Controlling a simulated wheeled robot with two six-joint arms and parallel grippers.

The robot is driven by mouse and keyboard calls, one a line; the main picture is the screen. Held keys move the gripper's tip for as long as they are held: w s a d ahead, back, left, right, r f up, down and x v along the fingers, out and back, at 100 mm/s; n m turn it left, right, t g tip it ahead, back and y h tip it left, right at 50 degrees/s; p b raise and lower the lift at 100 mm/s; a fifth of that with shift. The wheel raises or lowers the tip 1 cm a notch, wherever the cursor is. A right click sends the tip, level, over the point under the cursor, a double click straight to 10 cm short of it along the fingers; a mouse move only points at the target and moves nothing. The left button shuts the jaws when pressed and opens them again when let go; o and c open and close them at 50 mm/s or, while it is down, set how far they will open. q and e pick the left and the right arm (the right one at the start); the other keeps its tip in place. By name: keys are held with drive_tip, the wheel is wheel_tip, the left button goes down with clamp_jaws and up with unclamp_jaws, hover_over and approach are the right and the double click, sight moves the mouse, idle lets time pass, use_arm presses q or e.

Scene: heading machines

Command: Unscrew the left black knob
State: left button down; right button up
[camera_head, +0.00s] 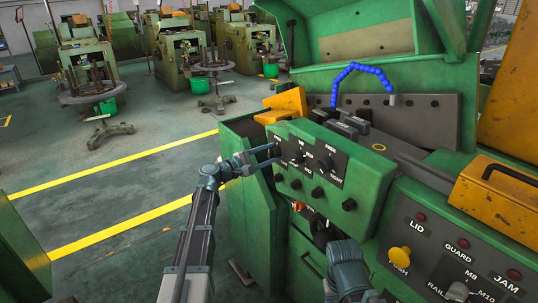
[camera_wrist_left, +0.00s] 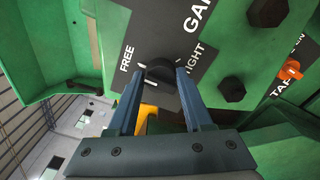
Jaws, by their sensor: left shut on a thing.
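In the left wrist view, a round black knob (camera_wrist_left: 160,71) sits on a dark label plate (camera_wrist_left: 165,35) with "FREE" at its left and a partly hidden word ending in "IGHT" at its right. The blue-grey fingers of my left gripper (camera_wrist_left: 158,86) are shut on it from both sides. In the head view, my left gripper (camera_head: 272,154) reaches the left end of the machine's dark control plate (camera_head: 312,150); the knob itself is hard to make out there. My right gripper (camera_head: 322,232) is low in front of the green machine, and its jaw state is unclear.
Another black knob (camera_head: 325,164) is farther right on the plate. Several black bolt-like knobs (camera_head: 318,193) line the green front below. An orange part (camera_head: 297,206) is near my right gripper. A panel with a yellow push button (camera_head: 399,257) stands at the lower right. Open floor lies left.

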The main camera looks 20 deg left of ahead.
idle(0.3)
use_arm(q)
drive_tip(key=shift+c, duration=1.6)
unclamp_jaws()
drive_tip(key=v, duration=1.4)
drive_tip(key=shift+w, duration=0.1)
